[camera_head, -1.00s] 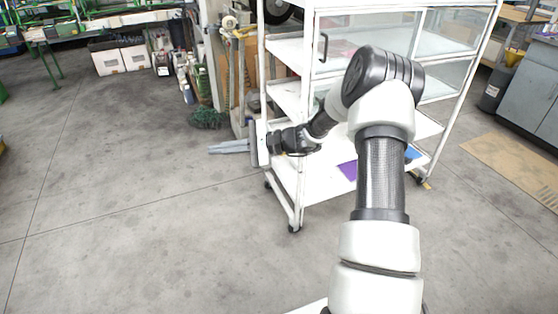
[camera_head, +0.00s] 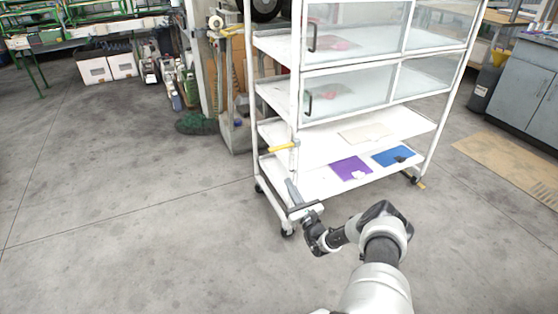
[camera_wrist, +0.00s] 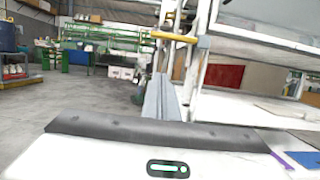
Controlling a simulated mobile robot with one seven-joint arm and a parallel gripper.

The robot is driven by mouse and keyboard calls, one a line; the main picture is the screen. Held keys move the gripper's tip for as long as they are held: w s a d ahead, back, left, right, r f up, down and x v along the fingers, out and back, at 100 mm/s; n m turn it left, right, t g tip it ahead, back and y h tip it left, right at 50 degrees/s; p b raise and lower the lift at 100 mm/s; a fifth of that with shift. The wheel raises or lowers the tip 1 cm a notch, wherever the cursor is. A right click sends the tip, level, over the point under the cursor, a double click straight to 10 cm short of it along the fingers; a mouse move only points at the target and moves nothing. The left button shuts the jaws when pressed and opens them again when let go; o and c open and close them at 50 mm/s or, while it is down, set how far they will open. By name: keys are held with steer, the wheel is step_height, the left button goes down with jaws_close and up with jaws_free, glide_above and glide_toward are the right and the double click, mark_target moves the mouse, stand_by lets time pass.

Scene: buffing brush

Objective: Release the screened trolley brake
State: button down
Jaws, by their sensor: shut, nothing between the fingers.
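The trolley (camera_head: 297,80) is a white frame on casters with clear screen panels on its upper shelves. A yellow lever (camera_head: 281,147) sticks out sideways from its left front post; I take it to be the brake lever. In the wrist view the yellow lever (camera_wrist: 173,37) lies across the post, above my fingertips. My gripper (camera_head: 291,184) is shut and empty, low by the left front post, below the lever. In the wrist view its grey fingers (camera_wrist: 161,90) are together and point forward. A gap to the lever appears to remain; contact is not visible.
Purple (camera_head: 350,168) and blue (camera_head: 392,157) flat items lie on the bottom shelf. A caster (camera_head: 287,233) is below the post. A green coil (camera_head: 197,123) lies on the floor behind left. Floor at left and in front is clear.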

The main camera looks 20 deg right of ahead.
mark_target(285, 145)
steer(key=shift+w, duration=0.1)
steer(key=w+r+b, duration=0.3)
steer(key=w+r, duration=0.3)
steer(key=w, duration=0.3)
steer(key=shift+w+a+r, duration=0.2)
steer(key=shift+w, duration=0.05)
steer(key=shift+r, duration=0.15)
